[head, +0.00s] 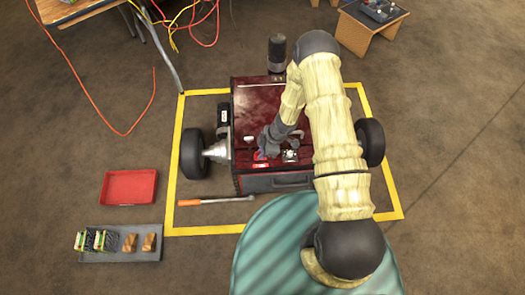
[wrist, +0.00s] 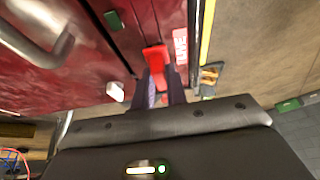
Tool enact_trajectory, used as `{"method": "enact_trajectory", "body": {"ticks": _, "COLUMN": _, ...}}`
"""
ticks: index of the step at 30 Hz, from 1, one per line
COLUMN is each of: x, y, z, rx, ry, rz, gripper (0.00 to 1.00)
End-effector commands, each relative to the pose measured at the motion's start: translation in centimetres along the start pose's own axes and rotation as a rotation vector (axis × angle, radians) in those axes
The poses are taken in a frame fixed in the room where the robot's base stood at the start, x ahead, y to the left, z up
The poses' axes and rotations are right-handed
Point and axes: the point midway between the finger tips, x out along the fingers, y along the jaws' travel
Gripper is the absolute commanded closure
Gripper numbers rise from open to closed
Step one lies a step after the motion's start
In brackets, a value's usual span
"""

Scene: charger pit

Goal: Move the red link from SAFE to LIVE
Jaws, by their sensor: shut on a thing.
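The red link (wrist: 155,57) shows in the wrist view between the fingertips of my gripper (wrist: 161,85), which is shut on it. A red label reading LIVE (wrist: 180,46) is just right of the link there. I cannot tell whether the link touches the panel or is seated in it. In the head view my gripper (head: 268,146) is over the front of the dark red wheeled box (head: 255,98), close to a small red label (head: 262,163). The link is too small to make out there. No readable SAFE mark shows.
In the wrist view a green piece (wrist: 113,20), a white piece (wrist: 115,92) and a metal handle (wrist: 40,40) are on the box. An orange-handled tool (head: 215,200), a red tray (head: 130,186) and a grey tray (head: 95,257) with several blocks lie to the left.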

Motion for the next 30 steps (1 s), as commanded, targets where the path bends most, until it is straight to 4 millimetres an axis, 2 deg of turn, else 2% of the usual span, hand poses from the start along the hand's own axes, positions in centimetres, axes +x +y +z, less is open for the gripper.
{"method": "enact_trajectory", "body": {"ticks": 19, "x": 1.03, "y": 0.03, "z": 0.43, "rx": 0.0, "ry": 0.0, "rz": 0.0, "gripper": 1.0}}
{"method": "enact_trajectory", "body": {"ticks": 20, "x": 1.02, "y": 0.03, "z": 0.43, "rx": 0.0, "ry": 0.0, "rz": 0.0, "gripper": 0.84}}
{"method": "enact_trajectory", "body": {"ticks": 21, "x": 0.98, "y": 0.04, "z": 0.41, "rx": 0.0, "ry": 0.0, "rz": 0.0, "gripper": 0.76}}
{"method": "enact_trajectory", "body": {"ticks": 24, "x": 0.98, "y": 0.04, "z": 0.41, "rx": 0.0, "ry": 0.0, "rz": 0.0, "gripper": 0.61}}
{"method": "enact_trajectory", "body": {"ticks": 30, "x": 0.98, "y": 0.03, "z": 0.41, "rx": 0.0, "ry": 0.0, "rz": 0.0, "gripper": 0.61}}
